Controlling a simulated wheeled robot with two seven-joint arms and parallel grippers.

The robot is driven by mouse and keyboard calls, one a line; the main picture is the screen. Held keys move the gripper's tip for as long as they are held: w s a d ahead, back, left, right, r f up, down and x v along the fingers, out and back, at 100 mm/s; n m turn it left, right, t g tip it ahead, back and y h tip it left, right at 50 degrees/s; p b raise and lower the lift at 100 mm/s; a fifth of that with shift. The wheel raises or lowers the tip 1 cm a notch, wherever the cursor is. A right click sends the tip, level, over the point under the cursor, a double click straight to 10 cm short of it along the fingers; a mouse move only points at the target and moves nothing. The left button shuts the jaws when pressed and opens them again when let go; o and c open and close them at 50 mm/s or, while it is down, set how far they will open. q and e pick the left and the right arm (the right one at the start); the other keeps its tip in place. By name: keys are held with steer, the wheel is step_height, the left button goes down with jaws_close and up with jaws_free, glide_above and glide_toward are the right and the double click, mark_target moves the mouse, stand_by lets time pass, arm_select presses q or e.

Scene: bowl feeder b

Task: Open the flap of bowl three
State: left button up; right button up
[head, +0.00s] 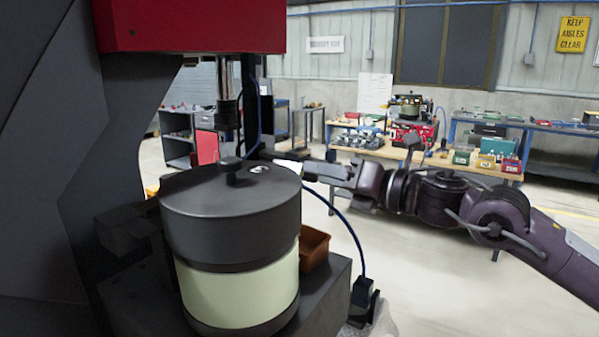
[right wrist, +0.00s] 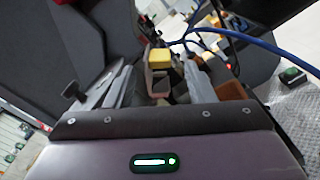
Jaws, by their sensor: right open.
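A round feeder bowl (head: 238,285) with a cream band and dark lid (head: 228,200) stands close in front of me in the head view. A black knob (head: 231,170) sits on the lid, with a small pale patch (head: 258,169) beside it. I cannot read a number on the bowl or make out a flap for certain. My right gripper (head: 285,156) reaches in from the right, just behind the lid, its tips partly hard to see. It is open; contact cannot be told. In the right wrist view, a yellow block-like part (right wrist: 158,58) shows beyond the wrist. My left gripper is not in view.
A dark machine frame with a red head (head: 190,25) rises over the bowl at left. An orange-brown bin (head: 313,246) sits right of the bowl. A blue cable (head: 350,228) hangs beside it. Workbenches (head: 440,162) stand behind; floor at right is open.

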mark_target(292, 168)
steer(key=p+x, duration=0.2)
steer(key=x, duration=0.4)
steer(key=shift+w+a+r+p, duration=0.1)
steer(key=shift+a+r+p, duration=0.05)
steer(key=shift+a+p, duration=0.15)
steer(key=shift+w+a, duration=0.25)
steer(key=shift+a, duration=0.05)
steer(key=c, duration=0.9)
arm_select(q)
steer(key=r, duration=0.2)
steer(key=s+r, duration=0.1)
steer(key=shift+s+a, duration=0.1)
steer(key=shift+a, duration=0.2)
arm_select(e)
steer(key=shift+f, duration=0.2)
